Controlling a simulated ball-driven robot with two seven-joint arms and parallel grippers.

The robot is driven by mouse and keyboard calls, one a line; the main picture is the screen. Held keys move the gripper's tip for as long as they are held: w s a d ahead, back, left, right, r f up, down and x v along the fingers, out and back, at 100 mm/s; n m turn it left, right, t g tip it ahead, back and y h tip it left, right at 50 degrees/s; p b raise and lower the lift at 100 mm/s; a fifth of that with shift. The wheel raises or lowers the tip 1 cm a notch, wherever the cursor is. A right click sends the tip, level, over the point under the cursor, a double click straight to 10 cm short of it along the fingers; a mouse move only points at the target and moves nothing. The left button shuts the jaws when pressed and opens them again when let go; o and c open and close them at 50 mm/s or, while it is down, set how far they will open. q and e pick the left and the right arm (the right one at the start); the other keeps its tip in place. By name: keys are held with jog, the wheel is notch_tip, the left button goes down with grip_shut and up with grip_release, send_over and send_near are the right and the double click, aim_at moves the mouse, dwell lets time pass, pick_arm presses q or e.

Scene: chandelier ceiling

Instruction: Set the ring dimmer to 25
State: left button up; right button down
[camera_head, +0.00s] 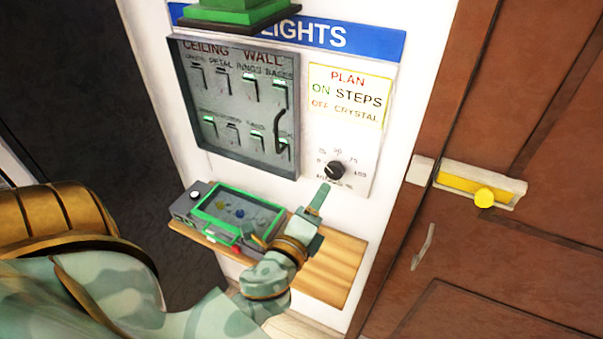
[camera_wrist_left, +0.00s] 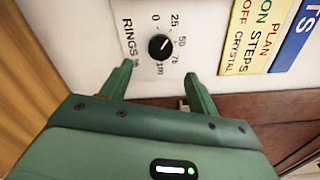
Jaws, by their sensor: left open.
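The ring dimmer (camera_head: 335,170) is a round black knob on the white wall panel, with a scale from 0 to 100 around it. It also shows in the left wrist view (camera_wrist_left: 160,46), with the word RINGS beside it. A small pale mark is on the knob, but I cannot tell exactly which number it points to. My left gripper (camera_head: 318,201) is just below the knob. In the left wrist view its two green fingers (camera_wrist_left: 158,71) are spread apart, empty, and short of the knob, which lies beyond and between the tips. My right gripper is not in view.
A grey switch box (camera_head: 190,110) labelled CEILING and WALL is left of the knob. A plan sign (camera_head: 349,93) is above it. A wooden shelf (camera_head: 335,262) with a green-edged device (camera_head: 215,198) sits below. A brown door (camera_head: 500,235) with a yellow latch (camera_head: 470,185) stands right.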

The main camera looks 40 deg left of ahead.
pick_arm(q)
jog(key=b+v, duration=0.3)
jog(key=v, duration=0.4)
jog(key=shift+s, duration=0.15)
